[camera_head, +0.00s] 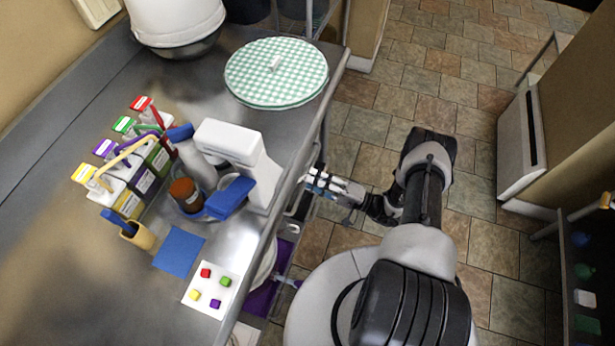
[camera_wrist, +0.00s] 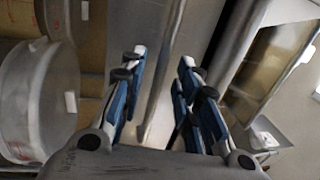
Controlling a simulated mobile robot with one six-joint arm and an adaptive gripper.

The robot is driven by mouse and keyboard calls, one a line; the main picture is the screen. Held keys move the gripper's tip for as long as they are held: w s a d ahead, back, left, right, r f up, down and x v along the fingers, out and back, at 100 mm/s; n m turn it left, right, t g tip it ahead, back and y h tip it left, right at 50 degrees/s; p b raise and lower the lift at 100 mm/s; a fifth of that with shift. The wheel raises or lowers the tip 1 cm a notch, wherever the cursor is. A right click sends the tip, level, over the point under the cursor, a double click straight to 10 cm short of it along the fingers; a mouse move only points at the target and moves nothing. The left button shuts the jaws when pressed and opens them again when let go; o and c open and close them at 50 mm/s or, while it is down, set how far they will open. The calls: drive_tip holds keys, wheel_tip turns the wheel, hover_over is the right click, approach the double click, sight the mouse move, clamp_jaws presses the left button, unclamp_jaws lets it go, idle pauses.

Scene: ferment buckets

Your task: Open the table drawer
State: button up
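The steel table (camera_head: 190,75) fills the left of the head view. My gripper (camera_head: 310,180) is at its right edge, pointing at the table's side from over the floor. In the wrist view my gripper (camera_wrist: 163,75) has its blue-and-grey fingers apart. A long metal bar or edge (camera_wrist: 165,60) runs through the gap between them, with a pale grey panel beyond. I cannot tell whether this bar is the drawer's handle or the table's edge, or whether the fingers touch it. The drawer is not clearly seen in the head view, as the tabletop hides the table's front.
A purple item (camera_head: 262,298) shows below the edge. The tiled floor (camera_head: 365,105) behind my arm is clear.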

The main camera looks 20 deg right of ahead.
drive_tip(key=shift+x, duration=1.2)
drive_tip(key=shift+c, duration=0.5)
clamp_jaws()
